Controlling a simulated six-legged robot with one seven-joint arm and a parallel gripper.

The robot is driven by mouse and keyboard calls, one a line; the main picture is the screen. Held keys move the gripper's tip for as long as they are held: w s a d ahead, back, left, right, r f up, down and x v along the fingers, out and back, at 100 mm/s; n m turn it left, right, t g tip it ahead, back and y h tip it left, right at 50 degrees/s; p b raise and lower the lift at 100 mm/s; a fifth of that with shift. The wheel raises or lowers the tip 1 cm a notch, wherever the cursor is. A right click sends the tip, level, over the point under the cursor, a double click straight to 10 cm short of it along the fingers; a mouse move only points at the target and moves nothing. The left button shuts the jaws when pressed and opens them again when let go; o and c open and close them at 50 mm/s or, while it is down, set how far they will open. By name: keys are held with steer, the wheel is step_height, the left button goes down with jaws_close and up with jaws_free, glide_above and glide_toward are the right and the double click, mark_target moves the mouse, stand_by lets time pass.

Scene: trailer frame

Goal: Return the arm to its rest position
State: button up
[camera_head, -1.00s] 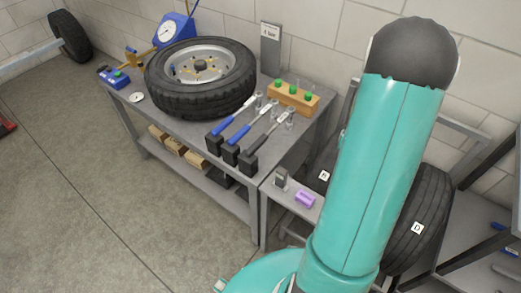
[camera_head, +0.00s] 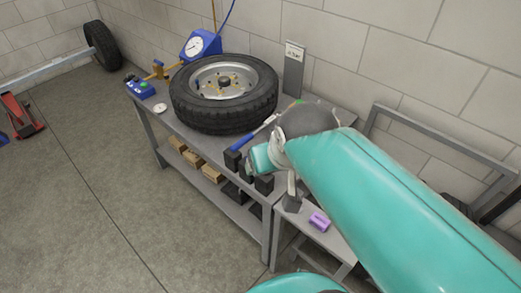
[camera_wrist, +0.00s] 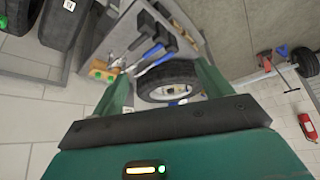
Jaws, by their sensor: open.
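My teal arm (camera_head: 400,215) reaches in from the lower right of the head view. Its dark elbow joint (camera_head: 307,120) is in front of the workbench, and a short teal part (camera_head: 262,160) shows beyond it. My gripper (camera_wrist: 163,77) shows in the wrist view with its two teal fingers apart and nothing between them. The gripper itself cannot be made out in the head view. In the wrist view the bench appears upside down beyond the fingers, with the tyre (camera_wrist: 168,82) behind the gap.
The workbench (camera_head: 188,135) carries a wheel (camera_head: 225,118), a blue gauge (camera_head: 198,46) and blue-handled tools (camera_head: 241,142), partly hidden by my arm. A lower side table (camera_head: 335,242) holds a purple block (camera_head: 319,222).

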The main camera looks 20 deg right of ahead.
steer(key=shift+s+a+r+n, duration=0.15)
steer(key=shift+s+a, duration=0.25)
steer(key=shift+s, duration=0.25)
steer(key=shift+s+a+r+n, duration=0.15)
steer(key=shift+s+a, duration=0.25)
steer(key=shift+s, duration=0.25)
